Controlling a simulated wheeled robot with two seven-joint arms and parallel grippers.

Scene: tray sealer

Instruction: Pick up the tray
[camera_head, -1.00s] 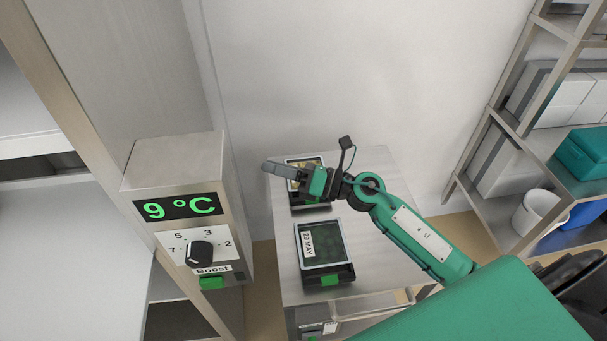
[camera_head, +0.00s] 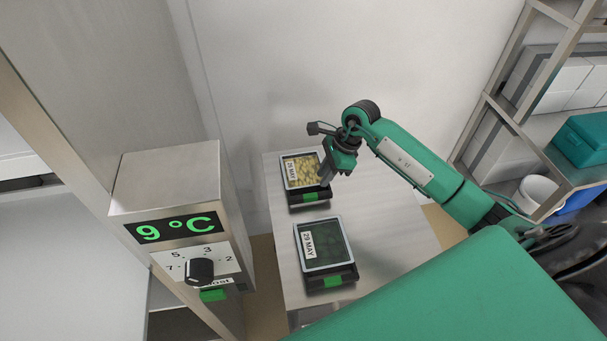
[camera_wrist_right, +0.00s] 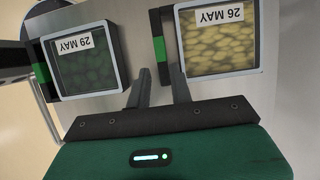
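Two trays sit on the steel table, each on a black base with a green tab. The far tray (camera_head: 302,171) has yellowish contents; in the right wrist view this tray (camera_wrist_right: 218,40) is labelled 26 MAY. The near tray (camera_head: 322,245) is dark green; in the right wrist view this tray (camera_wrist_right: 87,62) reads 29 MAY. My right gripper (camera_head: 325,177) points down at the right front of the yellowish tray. In its wrist view the right gripper (camera_wrist_right: 160,72) has its fingers apart, with nothing between them, close to the black base. Contact cannot be told. My left gripper is out of view.
A control box (camera_head: 178,215) showing 9 °C with a black knob stands left of the table (camera_head: 385,240). The table is bare right of the trays. A shelf with a teal box (camera_head: 583,148) and a white bucket (camera_head: 537,190) is at the right.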

